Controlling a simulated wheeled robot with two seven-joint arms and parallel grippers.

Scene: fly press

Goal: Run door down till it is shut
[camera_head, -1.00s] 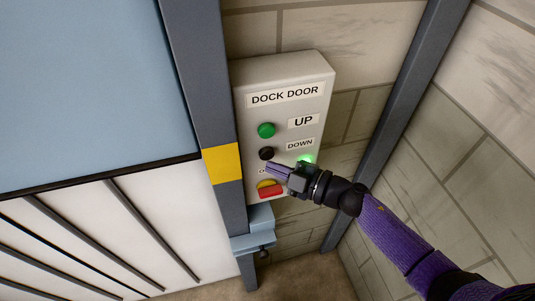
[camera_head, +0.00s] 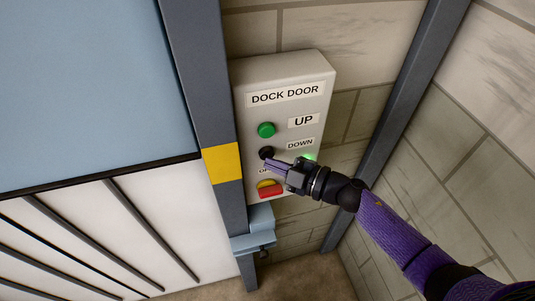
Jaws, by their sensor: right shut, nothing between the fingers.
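The dock door (camera_head: 85,85) is a pale blue panel at the left. Its black bottom edge is level with the yellow band on the post, and there is a white, dark-barred area below it. The control box (camera_head: 318,85) carries a green UP button (camera_head: 266,130), a black DOWN button (camera_head: 266,152) and a red stop button (camera_head: 270,191) with a yellow collar. My right gripper (camera_head: 267,163) is shut and empty. Its tips are at the lower edge of the black button; I cannot tell whether they touch it. My left gripper is out of view.
A grey post (camera_head: 195,60) with a yellow band (camera_head: 222,163) stands between door and box. A blue-grey bracket (camera_head: 258,240) sits low on it. A green light (camera_head: 310,156) glows beside my gripper. Another grey post (camera_head: 400,110) and block walls are to the right.

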